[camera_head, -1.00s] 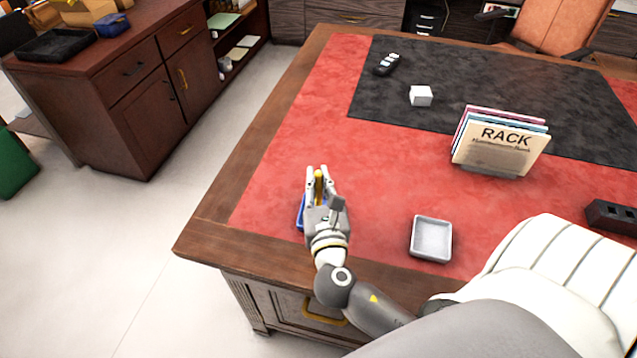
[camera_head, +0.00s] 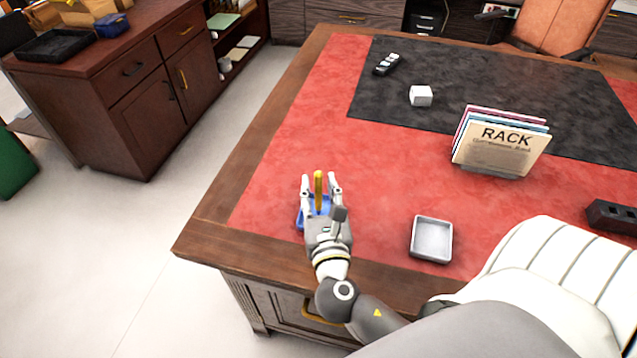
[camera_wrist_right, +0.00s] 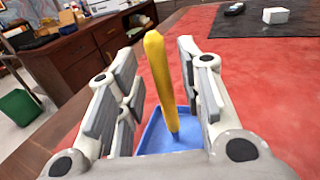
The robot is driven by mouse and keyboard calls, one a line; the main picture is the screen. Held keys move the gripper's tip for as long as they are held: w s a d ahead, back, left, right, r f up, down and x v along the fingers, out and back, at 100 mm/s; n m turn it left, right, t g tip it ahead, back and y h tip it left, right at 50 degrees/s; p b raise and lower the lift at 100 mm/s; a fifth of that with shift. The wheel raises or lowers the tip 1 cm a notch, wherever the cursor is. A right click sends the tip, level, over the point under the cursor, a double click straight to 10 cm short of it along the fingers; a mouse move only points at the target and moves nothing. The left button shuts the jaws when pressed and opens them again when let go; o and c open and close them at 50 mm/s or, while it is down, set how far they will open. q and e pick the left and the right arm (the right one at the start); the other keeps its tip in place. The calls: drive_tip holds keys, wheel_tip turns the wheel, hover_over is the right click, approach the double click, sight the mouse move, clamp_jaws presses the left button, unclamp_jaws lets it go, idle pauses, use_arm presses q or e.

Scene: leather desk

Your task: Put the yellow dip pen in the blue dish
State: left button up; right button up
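The yellow dip pen (camera_head: 319,190) stands nearly upright with its lower end in the blue dish (camera_head: 303,217) near the desk's left front corner. In the right wrist view the pen (camera_wrist_right: 158,80) leans slightly, and its lower end meets the floor of the blue dish (camera_wrist_right: 155,137). My right gripper (camera_head: 321,187) is open, with its fingers on either side of the pen. In the wrist view gaps show between the pen and both fingers (camera_wrist_right: 160,75). Part of the dish is hidden behind the gripper. My left gripper is not in view.
A grey square dish (camera_head: 432,240) sits to the right of my right gripper. A file rack (camera_head: 497,148), a white cube (camera_head: 421,96) and a black remote (camera_head: 387,64) are farther back. The red surface between them is clear.

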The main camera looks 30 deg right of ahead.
drive_tip(key=b+v, duration=0.1)
drive_tip(key=v, duration=0.9)
drive_tip(key=shift+b, duration=0.3)
